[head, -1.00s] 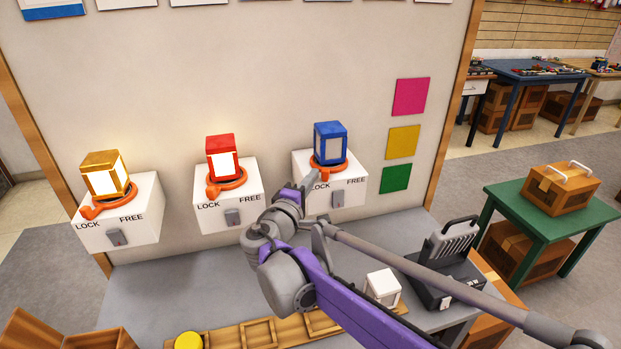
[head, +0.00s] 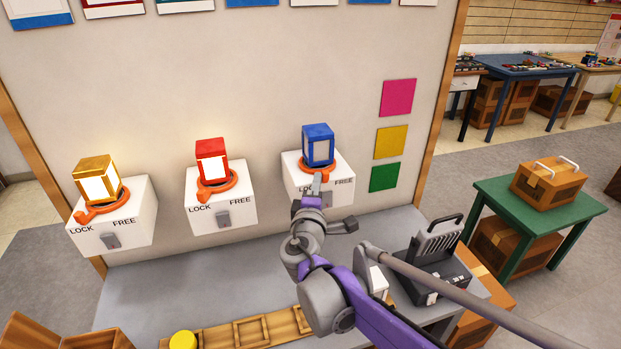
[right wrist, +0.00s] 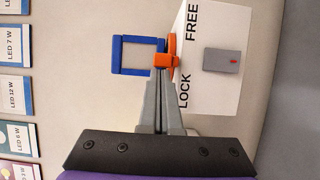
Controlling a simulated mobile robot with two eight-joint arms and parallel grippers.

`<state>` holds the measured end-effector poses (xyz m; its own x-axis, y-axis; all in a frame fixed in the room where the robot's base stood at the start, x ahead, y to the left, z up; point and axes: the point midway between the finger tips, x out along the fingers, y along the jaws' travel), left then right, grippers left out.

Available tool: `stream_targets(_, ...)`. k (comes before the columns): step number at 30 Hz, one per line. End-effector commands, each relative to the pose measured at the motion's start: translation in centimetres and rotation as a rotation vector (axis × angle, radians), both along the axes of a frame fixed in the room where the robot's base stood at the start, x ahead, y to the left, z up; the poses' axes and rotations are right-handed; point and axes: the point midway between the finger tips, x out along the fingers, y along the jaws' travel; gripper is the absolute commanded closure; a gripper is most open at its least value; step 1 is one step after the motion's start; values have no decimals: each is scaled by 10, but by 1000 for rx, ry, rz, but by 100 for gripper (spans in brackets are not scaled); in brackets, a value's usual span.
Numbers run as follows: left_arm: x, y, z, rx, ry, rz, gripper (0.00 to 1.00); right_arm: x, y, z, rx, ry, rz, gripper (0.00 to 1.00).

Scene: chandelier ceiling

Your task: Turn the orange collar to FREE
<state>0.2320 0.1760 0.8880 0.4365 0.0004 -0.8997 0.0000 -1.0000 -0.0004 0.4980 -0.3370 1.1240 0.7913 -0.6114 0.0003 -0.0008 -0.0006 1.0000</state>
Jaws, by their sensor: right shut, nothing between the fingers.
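The orange collar (head: 331,170) rings the base of the blue lantern (head: 318,146) on the right-hand white box (head: 297,178), marked LOCK and FREE. In the right wrist view the collar's orange tab (right wrist: 165,60) points toward my camera, roughly between the LOCK and FREE words. My right gripper (head: 317,178) is shut and empty, its fingertips at the tab. In the right wrist view the fingertips (right wrist: 160,72) appear to meet the tab; firm contact is unclear. My left gripper is out of view.
Lit red (head: 212,161) and yellow (head: 97,181) lanterns stand on similar boxes to the left, their collar tabs toward LOCK. Below are a grey bench (head: 215,277), a wooden tray (head: 235,328) and a dark tool case (head: 440,260) right of my arm.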

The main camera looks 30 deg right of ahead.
Motion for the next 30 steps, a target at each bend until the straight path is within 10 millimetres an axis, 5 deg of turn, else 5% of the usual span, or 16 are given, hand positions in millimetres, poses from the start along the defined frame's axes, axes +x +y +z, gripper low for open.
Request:
stream_targets(15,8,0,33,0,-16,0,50,-16,-44,2,-1,-1,-4,100)
stream_targets(30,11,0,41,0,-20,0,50,-17,-58,1,-1,-2,-5,100)
